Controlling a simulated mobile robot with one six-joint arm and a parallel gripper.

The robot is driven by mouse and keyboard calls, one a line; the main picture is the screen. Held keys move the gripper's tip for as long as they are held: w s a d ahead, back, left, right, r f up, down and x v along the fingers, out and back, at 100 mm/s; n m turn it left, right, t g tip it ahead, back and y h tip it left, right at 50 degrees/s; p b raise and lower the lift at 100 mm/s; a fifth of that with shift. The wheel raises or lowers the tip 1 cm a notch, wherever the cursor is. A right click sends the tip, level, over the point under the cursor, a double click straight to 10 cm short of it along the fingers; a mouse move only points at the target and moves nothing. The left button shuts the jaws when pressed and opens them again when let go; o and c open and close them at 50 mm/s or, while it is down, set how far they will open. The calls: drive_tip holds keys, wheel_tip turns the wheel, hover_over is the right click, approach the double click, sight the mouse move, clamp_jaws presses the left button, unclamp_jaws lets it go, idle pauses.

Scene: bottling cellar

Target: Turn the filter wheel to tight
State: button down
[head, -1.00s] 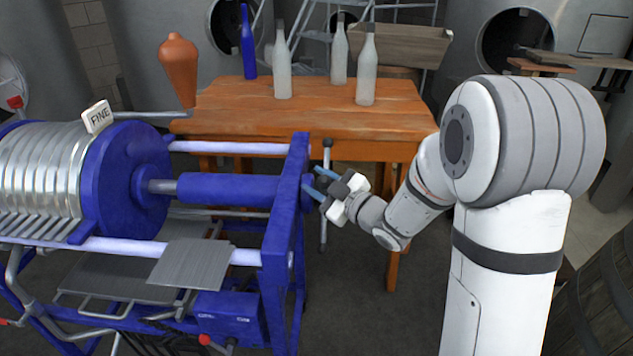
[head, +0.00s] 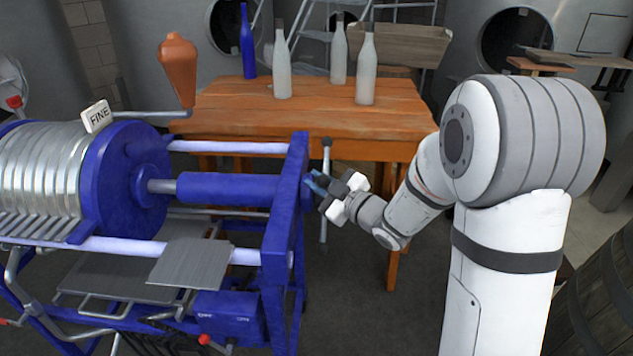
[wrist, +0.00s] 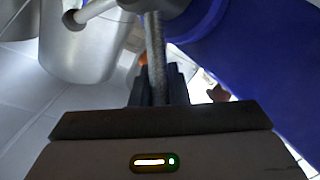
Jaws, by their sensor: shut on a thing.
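The filter press has a stack of pale round plates (head: 35,175), a blue end disc (head: 125,180) and a blue spindle housing (head: 225,188) leading to a blue upright frame (head: 288,205). The filter wheel (head: 326,152) shows as an upright grey bar with a knobbed end just right of that frame; its hub is mostly hidden in the head view. My gripper (head: 314,184) is at the wheel beside the frame. In the wrist view my gripper (wrist: 160,82) is shut around a grey spoke (wrist: 155,50) that runs up to the hub. Another spoke (wrist: 97,9) ends in a knob at upper left.
A white FINE tag (head: 97,116) stands on the press. A wooden table (head: 310,115) behind holds a blue bottle (head: 248,50) and several pale bottles (head: 366,70). A barrel (head: 600,290) stands at right. Dark floor is clear below my arm.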

drive_tip(key=shift+f+b, duration=0.15)
drive_tip(key=shift+b, duration=0.3)
drive_tip(key=b, duration=0.2)
drive_tip(key=shift+s+n+y+b, duration=0.25)
drive_tip(key=shift+n+y+b, duration=0.05)
drive_tip(key=shift+n, duration=0.1)
drive_tip(key=c, duration=1.4)
unclamp_jaws()
drive_tip(key=v, duration=0.7)
drive_tip(key=shift+s+d, duration=0.3)
